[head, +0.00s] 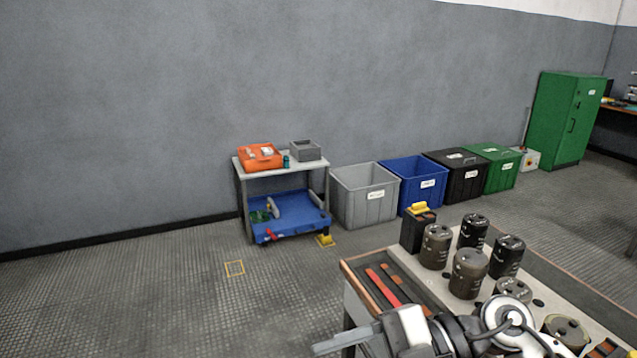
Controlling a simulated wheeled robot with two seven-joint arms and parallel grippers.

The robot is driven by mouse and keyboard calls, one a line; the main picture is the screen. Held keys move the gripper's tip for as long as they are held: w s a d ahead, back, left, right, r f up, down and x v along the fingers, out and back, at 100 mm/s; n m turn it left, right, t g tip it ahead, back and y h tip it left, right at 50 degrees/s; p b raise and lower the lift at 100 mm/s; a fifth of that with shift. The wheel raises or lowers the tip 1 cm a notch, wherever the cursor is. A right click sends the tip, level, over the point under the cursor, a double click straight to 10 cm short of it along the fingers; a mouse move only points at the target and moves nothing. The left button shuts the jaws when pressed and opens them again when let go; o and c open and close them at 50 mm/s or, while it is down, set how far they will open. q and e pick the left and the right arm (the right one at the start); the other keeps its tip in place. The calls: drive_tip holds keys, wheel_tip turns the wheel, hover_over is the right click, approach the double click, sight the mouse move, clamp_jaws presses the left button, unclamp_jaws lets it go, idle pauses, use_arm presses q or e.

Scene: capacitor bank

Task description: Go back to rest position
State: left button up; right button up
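My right arm comes in from the bottom right, over the front of the workbench. Its gripper (347,339) points left, near the bench's near left corner. Only one grey finger bar shows clearly, so I cannot tell whether it is open or shut. Nothing is visible at its tip. My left gripper is not in view.
The bench (345,268) holds several dark cylindrical capacitors (468,273), a black box (417,231) and a red bar (383,287). A cart (243,208) and bins (365,195) stand by the wall. The floor at left is clear.

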wheel_tip(320, 180, up, 5)
drive_tip(key=w+m+t+y, duration=0.3)
drive_tip(key=m+t+y, duration=0.3)
drive_tip(key=m+t, duration=0.3)
drive_tip(key=w+d+f+m+t+h, duration=0.3)
drive_tip(key=d+f+m+t+h, duration=0.45)
drive_tip(key=m+t+h, duration=0.4)
drive_tip(key=s+d+f+m+g+h, duration=0.1)
drive_tip(key=s+f+m+g+h, duration=0.2)
drive_tip(key=f, duration=0.6)
drive_tip(key=s+d+f+m+g+h, duration=0.2)
drive_tip(key=s+f+m+g+h, duration=0.1)
drive_tip(key=s+f, duration=0.4)
drive_tip(key=shift+f+g+p, duration=0.3)
drive_tip(key=shift+f+g, duration=0.35)
drive_tip(key=shift+f, duration=0.3)
